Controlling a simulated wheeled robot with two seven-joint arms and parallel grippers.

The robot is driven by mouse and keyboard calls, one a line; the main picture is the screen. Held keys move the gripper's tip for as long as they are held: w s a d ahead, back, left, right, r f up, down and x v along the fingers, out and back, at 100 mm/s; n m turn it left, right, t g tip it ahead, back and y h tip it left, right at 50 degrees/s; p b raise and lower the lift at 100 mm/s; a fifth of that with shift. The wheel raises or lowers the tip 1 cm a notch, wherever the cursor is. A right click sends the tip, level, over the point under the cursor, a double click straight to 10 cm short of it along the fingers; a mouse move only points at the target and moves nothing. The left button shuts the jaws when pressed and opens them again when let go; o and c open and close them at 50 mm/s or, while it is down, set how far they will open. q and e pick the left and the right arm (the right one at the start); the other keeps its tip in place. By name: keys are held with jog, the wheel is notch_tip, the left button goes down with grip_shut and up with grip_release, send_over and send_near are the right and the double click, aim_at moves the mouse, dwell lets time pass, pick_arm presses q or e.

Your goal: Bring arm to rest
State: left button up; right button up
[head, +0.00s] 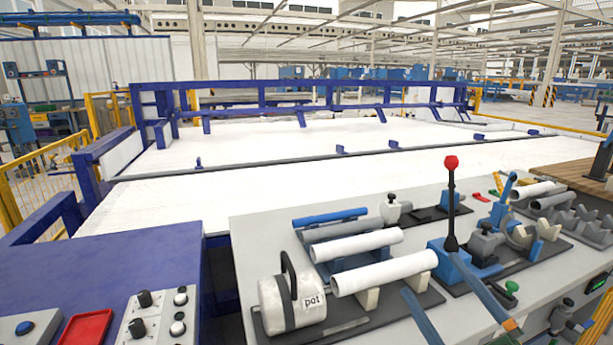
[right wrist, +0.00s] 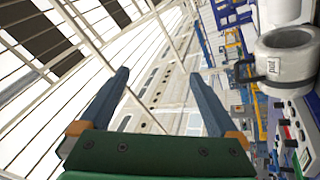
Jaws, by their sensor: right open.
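My right gripper (head: 435,275) comes in at the bottom of the head view with its two blue-grey fingers apart. In the right wrist view the fingers (right wrist: 158,75) are spread with nothing between them, and they point away from the bench toward the hall. In the head view a white pipe (head: 385,273) and a second white pipe (head: 357,245) lie on supports beyond the fingers. A grey pipe (head: 340,231) and a blue pipe (head: 329,217) lie behind them. My left gripper is not in view.
A red-knobbed lever (head: 451,200) rises from the bench (head: 262,232). More white pipes (head: 531,189) lie at the right. A control panel (head: 160,318) is lower left.

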jog(key=s+d+f+m+g+h, duration=0.1)
jog(key=d+f+m+g+h, duration=0.2)
jog(key=d+f+m+h, duration=0.35)
jog(key=s+d+f+m+g+h, duration=0.2)
jog(key=d+f+m+g+h, duration=0.15)
jog(key=f+m+h, duration=0.65)
jog(key=s+a+f+n+g+y, duration=0.1)
jog(key=s+a+f+g+y, duration=0.4)
jog(key=s+f, duration=0.3)
jog(key=s+a+f+n+g+y, duration=0.1)
jog(key=s+a+f+g+y, duration=0.2)
jog(key=s+a+f+g, duration=0.4)
jog(key=s+f+p, duration=0.3)
jog(key=f, duration=1.3)
jog(key=s+d+f+g+p, duration=0.1)
jog(key=s+d+f, duration=0.1)
jog(key=s+f, duration=0.6)
jog(key=s, duration=0.4)
jog(key=shift+n, duration=0.35)
